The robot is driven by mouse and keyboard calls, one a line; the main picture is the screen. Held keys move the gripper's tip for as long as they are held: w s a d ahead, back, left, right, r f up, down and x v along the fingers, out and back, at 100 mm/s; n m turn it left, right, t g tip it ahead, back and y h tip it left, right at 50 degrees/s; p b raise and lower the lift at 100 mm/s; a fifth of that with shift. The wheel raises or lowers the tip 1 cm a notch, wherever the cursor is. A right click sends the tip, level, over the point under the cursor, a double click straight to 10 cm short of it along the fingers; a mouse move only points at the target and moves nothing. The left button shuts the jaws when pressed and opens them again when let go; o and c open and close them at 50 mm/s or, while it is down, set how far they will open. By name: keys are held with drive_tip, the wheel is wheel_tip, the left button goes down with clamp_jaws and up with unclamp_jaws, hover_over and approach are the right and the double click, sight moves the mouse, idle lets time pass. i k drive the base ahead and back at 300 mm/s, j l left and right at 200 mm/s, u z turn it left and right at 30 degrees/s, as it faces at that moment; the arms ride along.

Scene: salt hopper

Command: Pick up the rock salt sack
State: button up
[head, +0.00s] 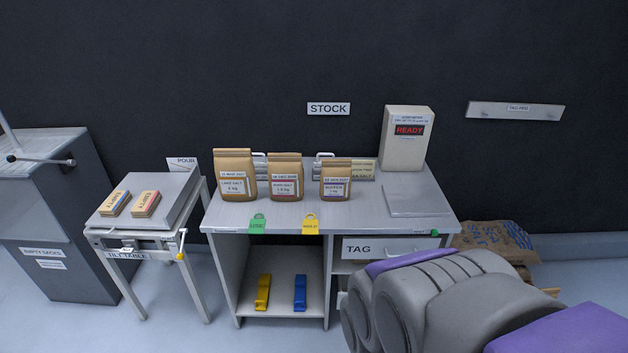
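Three brown paper sacks stand upright in a row on the grey workbench (390,212). The left sack (234,162) is the largest, with a white label band. The middle sack (286,166) has a white label with a reddish strip. The right sack (336,172) is the smallest, with a purple strip on its label. The small print is too blurred to tell surely which one is rock salt. My grey and purple arm fills the lower right; its gripper does not show.
A tilt table (110,228) with two small stacks stands left of the bench. A READY box (406,140) and flat plate (417,200) are at the bench's right. Green (257,222) and yellow (310,222) tags hang at its front. A large printed bag (497,240) lies behind my arm.

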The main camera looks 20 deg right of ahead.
sight(285, 175)
drive_tip(key=i+l, duration=0.1)
drive_tip(key=i, duration=0.4)
drive_tip(key=i+l, duration=0.1)
drive_tip(key=i, duration=0.35)
drive_tip(key=i+l+u, duration=0.1)
drive_tip(key=i, duration=0.4)
